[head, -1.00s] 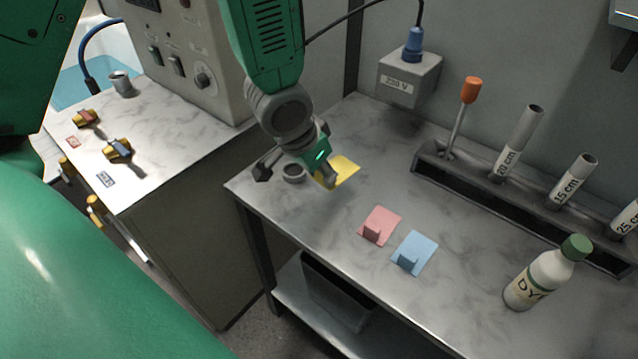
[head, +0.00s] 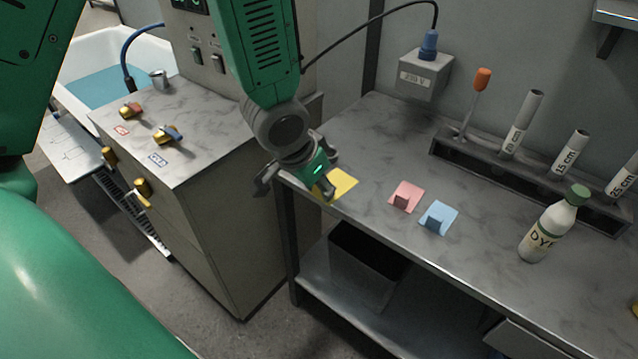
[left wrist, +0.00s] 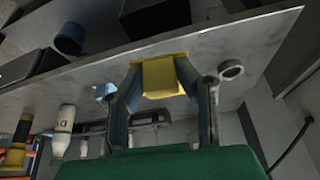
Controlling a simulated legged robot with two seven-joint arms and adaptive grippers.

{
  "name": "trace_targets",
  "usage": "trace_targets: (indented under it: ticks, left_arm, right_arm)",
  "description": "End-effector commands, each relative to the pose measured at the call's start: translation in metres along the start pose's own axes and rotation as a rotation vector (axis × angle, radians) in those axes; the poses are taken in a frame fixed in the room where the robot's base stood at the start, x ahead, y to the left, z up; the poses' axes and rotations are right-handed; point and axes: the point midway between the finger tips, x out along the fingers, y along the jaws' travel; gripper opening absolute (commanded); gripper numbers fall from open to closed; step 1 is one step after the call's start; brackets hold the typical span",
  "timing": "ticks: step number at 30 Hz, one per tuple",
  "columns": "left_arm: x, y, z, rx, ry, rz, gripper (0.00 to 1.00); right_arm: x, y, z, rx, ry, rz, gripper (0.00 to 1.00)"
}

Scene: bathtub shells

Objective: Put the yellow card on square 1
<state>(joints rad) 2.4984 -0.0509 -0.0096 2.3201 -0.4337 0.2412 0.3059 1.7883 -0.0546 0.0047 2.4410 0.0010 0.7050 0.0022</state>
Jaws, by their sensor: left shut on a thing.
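The yellow card (head: 343,184) is in my left gripper (head: 296,188), at the near left corner of the grey bench. In the left wrist view the card (left wrist: 163,80) sits between the two fingers, with the left gripper (left wrist: 160,85) shut on its upright tab. I cannot tell how high the card is above the bench. A pale panel with outlined shapes (head: 72,152) lies at the far left, below the bathtub. I cannot read a number on it, so I cannot tell which square is 1. My right gripper is not in view.
A pink card (head: 406,194) and a blue card (head: 439,216) lie on the bench (head: 490,260). A dye bottle (head: 550,228) and a tube rack (head: 520,180) stand to the right. A control cabinet (head: 225,225) with valves stands between bench and bathtub (head: 95,55). Grey floor shows in front.

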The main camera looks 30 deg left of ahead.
Motion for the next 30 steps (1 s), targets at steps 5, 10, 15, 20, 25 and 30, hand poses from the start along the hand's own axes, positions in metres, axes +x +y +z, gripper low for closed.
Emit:
trace_targets:
  ticks: [5, 10, 15, 20, 25, 30]
  left_arm:
    - [0.022, 0.008, 0.022, -0.018, -0.013, -0.011, 0.08]
    - [0.041, 0.017, 0.044, -0.044, -0.012, -0.021, 0.08]
    - [0.061, 0.026, 0.067, -0.071, -0.01, -0.031, 0.08]
    - [0.082, 0.034, 0.087, -0.097, -0.011, -0.042, 0.08]
    - [0.103, 0.043, 0.11, -0.123, -0.011, -0.053, 0.08]
    - [0.124, 0.052, 0.133, -0.151, -0.009, -0.064, 0.08]
  right_arm:
    - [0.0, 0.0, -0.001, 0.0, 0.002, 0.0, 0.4]
    - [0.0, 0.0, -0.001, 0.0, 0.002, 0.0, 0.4]
    - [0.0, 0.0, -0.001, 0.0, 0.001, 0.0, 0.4]
    - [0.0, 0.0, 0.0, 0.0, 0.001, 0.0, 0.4]
    - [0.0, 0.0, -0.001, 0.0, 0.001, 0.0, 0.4]
    - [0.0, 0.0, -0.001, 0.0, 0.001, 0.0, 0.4]
